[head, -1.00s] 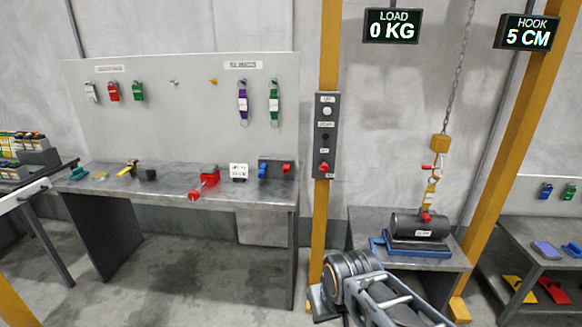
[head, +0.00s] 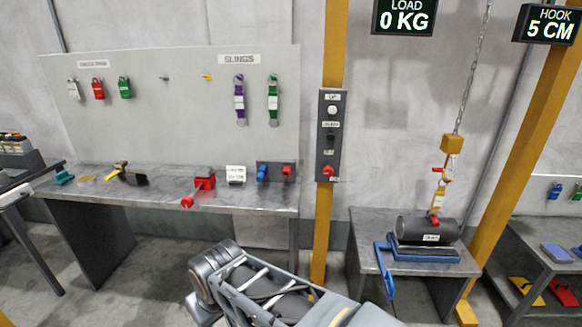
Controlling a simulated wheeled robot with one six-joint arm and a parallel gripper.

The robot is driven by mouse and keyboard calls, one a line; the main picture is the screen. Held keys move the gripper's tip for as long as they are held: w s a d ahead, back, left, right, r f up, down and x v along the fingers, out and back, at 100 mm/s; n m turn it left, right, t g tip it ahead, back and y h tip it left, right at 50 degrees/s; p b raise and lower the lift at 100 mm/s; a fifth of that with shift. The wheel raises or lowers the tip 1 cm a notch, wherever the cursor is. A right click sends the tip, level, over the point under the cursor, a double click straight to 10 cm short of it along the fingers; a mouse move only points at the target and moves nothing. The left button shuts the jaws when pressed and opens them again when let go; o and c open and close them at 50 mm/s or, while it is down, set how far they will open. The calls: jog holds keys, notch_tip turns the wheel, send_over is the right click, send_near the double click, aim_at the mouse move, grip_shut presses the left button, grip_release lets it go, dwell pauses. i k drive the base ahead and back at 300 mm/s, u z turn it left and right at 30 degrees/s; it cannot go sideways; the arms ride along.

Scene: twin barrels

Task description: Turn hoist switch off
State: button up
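The hoist control panel (head: 330,135) is a grey upright box on the yellow post. It carries a white round button (head: 332,110) at the top, a dark control (head: 330,138) in the middle and a red knob-like switch (head: 328,171) at the bottom. The small labels are too blurred to read, and the knob's setting cannot be told. The panel is unobstructed. My arm shows at the bottom centre, below and in front of the panel. My gripper is outside the picture.
Right of the post, the hoist hook (head: 437,197) meets a dark cylinder (head: 428,229) on a small table (head: 372,225). Displays read LOAD 0 KG and HOOK 5 CM.

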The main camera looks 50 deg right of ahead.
aim_at(329, 172)
jog(key=z, duration=0.15)
jog(key=i, duration=0.7)
jog(key=z, duration=0.95)
jog(key=i, duration=0.35)
jog(key=z, duration=0.35)
